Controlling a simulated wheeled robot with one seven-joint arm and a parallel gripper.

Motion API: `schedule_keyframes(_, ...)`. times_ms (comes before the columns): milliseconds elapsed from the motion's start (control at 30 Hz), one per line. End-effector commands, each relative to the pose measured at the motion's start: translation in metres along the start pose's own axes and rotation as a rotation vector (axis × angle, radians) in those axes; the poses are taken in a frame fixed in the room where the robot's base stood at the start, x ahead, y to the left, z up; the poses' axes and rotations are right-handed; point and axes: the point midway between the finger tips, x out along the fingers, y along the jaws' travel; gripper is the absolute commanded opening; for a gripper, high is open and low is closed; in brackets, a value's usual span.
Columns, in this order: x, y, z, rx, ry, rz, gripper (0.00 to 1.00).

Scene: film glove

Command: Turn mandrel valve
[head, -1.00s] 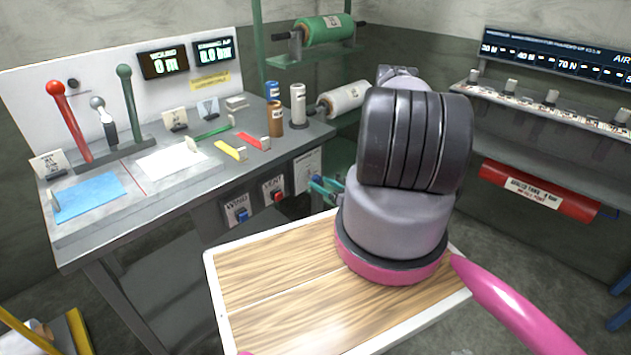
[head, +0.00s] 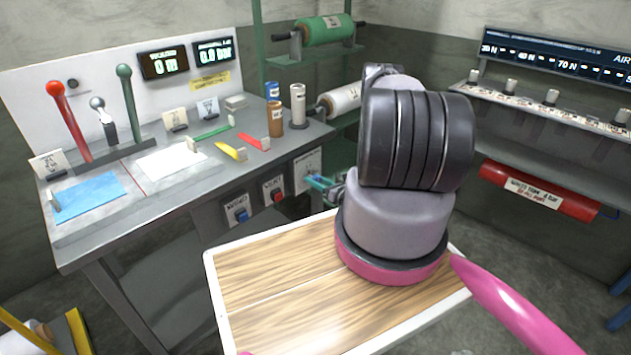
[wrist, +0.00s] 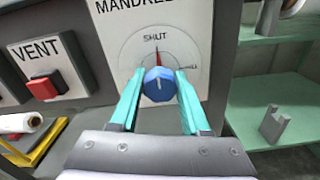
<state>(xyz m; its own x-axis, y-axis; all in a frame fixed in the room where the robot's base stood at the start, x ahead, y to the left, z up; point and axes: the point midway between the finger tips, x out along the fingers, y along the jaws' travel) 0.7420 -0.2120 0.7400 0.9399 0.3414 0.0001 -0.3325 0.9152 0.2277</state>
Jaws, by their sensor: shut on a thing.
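The mandrel valve is a blue faceted knob (wrist: 159,88) on a white dial plate (wrist: 190,25) headed "MANDREL", cut off at the top in the wrist view. A red pointer above the knob points up, near the word "SHUT". Another dial label to the right is partly hidden. My gripper (wrist: 159,73) has teal fingers, one on each side of the knob, shut on it. In the head view the plate (head: 307,163) is on the bench's right end, and my gripper (head: 322,182) is partly hidden by my arm; the knob cannot be made out there.
The bench (head: 75,235) holds levers, cards and small bottles. A green shelf rack (wrist: 270,105) stands right of the plate. One display (head: 213,51) reads 0.0 bar.

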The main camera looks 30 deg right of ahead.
Motion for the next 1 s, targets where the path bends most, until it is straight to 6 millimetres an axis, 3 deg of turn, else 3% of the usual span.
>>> schedule_keyframes(367,-0.0008,-0.0005,-0.0001,0.163,0.000,-0.002,0.00)
schedule_keyframes(1000,-0.0010,0.0005,-0.0001,0.758,0.000,-0.002,0.00)
